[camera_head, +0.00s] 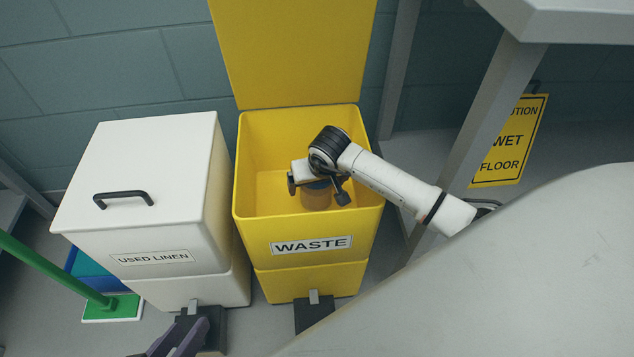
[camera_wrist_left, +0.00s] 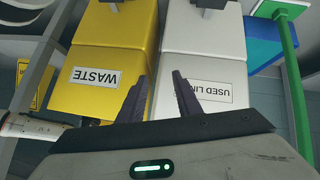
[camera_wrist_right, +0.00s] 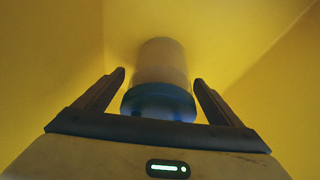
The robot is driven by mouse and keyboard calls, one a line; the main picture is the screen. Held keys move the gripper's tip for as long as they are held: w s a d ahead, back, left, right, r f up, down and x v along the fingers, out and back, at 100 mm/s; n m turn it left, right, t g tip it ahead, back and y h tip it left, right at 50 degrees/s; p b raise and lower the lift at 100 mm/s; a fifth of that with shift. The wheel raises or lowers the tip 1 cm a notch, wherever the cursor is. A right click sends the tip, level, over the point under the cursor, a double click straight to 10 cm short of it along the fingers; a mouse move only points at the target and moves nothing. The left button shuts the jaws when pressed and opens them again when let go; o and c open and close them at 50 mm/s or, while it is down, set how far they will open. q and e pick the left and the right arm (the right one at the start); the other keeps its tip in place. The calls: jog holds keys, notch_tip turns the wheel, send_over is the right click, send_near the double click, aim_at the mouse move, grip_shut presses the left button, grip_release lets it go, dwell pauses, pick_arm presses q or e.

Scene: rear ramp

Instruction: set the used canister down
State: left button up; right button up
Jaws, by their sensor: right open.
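The used canister (camera_head: 316,199) is inside the open yellow waste bin (camera_head: 362,215), partly hidden under my right gripper (camera_head: 318,192). In the right wrist view the canister (camera_wrist_right: 160,70) has a pale brownish body and a dark blue end towards me. The fingers of my right gripper (camera_wrist_right: 161,80) stand open on both sides of it, with narrow gaps. I cannot tell for certain whether it rests on the bin's bottom. My left gripper (camera_wrist_left: 160,90) is open and empty in front of the bins; its fingers show at the bottom of the head view (camera_head: 180,340).
The waste bin's yellow lid (camera_head: 292,50) stands raised against the wall. A closed white used linen bin (camera_head: 145,165) stands to its left. A green-handled mop (camera_head: 60,272) is at far left. A wet floor sign (camera_head: 510,140) and a grey post (camera_head: 480,120) are at right.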

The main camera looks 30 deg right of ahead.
jog(key=shift+r, duration=0.2)
jog(key=p+v, duration=0.4)
jog(key=v, duration=0.7)
jog(key=shift+s+r+p, duration=0.1)
jog(key=shift+r+p, duration=0.05)
jog(key=shift+p, duration=0.15)
pick_arm(q)
jog(key=a, duration=0.1)
jog(key=s+a+y, duration=0.1)
jog(key=shift+a+f+n, duration=0.15)
jog(key=shift+a+n, duration=0.15)
jog(key=shift+a, duration=0.05)
pick_arm(e)
jog(key=shift+s+a+r, duration=0.15)
jog(key=shift+r, duration=0.1)
